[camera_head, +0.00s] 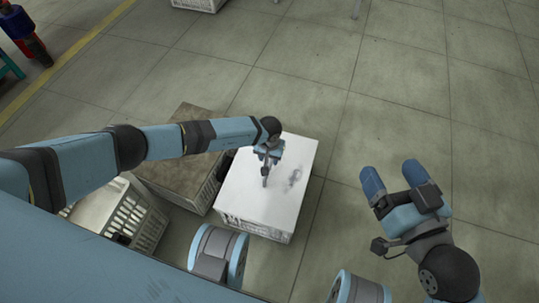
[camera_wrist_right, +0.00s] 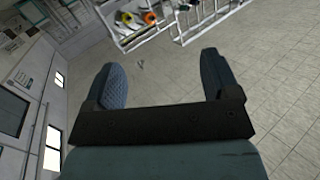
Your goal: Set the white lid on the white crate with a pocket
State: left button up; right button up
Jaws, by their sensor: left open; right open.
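The white lid (camera_head: 255,198) lies flat over the top of a white slatted crate (camera_head: 257,230) on the floor. The lid covers the crate's top, so its inside and any pocket are hidden. My left gripper (camera_head: 265,178) is over the middle of the lid, pointing down with open jaws. I cannot tell whether its tips touch the lid. My right gripper (camera_head: 392,178) is open and empty, off to the right over bare floor. Its two fingers (camera_wrist_right: 164,82) also show in the right wrist view with nothing between them.
A crate with a brown top (camera_head: 178,153) stands just left of the lidded one. An open white crate (camera_head: 150,226) is at lower left. Another white crate (camera_head: 200,3) is at the far top. A rack with coloured spools (camera_wrist_right: 165,22) shows in the wrist view. Floor on the right is clear.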

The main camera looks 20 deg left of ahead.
aim_at(269, 165)
pick_arm(q)
notch_tip(269, 165, down, 5)
jog(key=b, duration=0.3)
jog(key=shift+b, duration=0.3)
jog(key=shift+f+b, duration=0.5)
jog(key=shift+b, duration=0.1)
pick_arm(e)
jog(key=shift+w+d+r+n+t+y, duration=0.15)
jog(key=shift+w+d+n+t, duration=0.2)
jog(key=shift+n, duration=0.25)
jog(key=shift+w+d+r+n+t+y, duration=0.1)
jog(key=shift+w+d+n+t+y, duration=0.15)
jog(key=shift+w+n, duration=0.3)
jog(key=shift+w+d+r+n+t+y, duration=0.1)
jog(key=shift+w+d+n+t, duration=0.2)
jog(key=shift+n, duration=0.35)
pick_arm(q)
jog(key=shift+c, duration=0.2)
grip_shut()
jog(key=shift+r+p, duration=1.8)
jog(key=shift+r, duration=0.8)
pick_arm(e)
jog(key=shift+w+r, duration=0.1)
jog(key=shift+r, duration=1.65)
